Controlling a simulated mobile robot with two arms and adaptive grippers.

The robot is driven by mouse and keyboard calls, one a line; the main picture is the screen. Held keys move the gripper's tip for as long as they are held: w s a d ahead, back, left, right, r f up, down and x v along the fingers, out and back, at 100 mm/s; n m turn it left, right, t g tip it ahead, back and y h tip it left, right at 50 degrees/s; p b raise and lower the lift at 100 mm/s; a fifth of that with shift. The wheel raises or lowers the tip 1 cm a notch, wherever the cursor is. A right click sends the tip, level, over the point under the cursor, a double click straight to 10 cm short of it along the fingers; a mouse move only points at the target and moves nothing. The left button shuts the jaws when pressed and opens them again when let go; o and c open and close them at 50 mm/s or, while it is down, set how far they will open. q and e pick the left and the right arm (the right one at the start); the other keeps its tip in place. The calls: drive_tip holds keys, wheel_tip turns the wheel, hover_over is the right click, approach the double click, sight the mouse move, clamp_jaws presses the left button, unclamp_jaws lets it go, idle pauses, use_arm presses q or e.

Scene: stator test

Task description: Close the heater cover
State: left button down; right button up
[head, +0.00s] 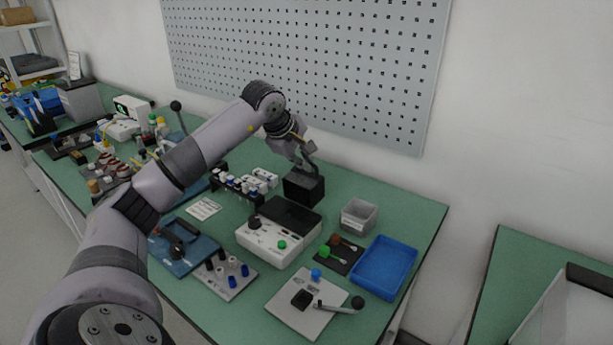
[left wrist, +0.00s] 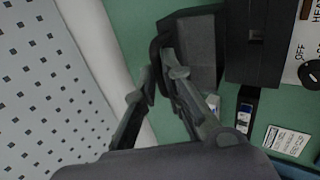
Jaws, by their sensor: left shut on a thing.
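The heater (head: 268,241) is a white box with a dark knob, a green button and a black top section (head: 290,215). Its black block also shows in the left wrist view (left wrist: 253,45). The heater cover (head: 304,190) is a dark box-like piece at the heater's back edge, apparently swung open. It also shows in the left wrist view (left wrist: 195,50). My left gripper (head: 308,160) is above and behind the cover. In the left wrist view its fingers (left wrist: 158,82) are at the cover's dark handle, shut on it; the exact contact is partly hidden. My right gripper is not in view.
A rack of vials (head: 238,186) stands left of the cover. A clear bin (head: 359,216) and a blue tray (head: 385,267) are to the right. A white plate with a lever (head: 300,306) lies in front. The pegboard wall (head: 320,60) is close behind.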

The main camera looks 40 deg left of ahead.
use_arm(q)
drive_tip(key=shift+s+r, duration=0.2)
drive_tip(key=shift+s, duration=0.25)
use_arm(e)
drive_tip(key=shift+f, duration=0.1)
use_arm(q)
drive_tip(key=shift+s+f, duration=0.1)
drive_tip(key=s+b, duration=0.2)
drive_tip(key=s, duration=0.1)
drive_tip(key=shift+d+r, duration=0.15)
drive_tip(key=shift+r, duration=0.05)
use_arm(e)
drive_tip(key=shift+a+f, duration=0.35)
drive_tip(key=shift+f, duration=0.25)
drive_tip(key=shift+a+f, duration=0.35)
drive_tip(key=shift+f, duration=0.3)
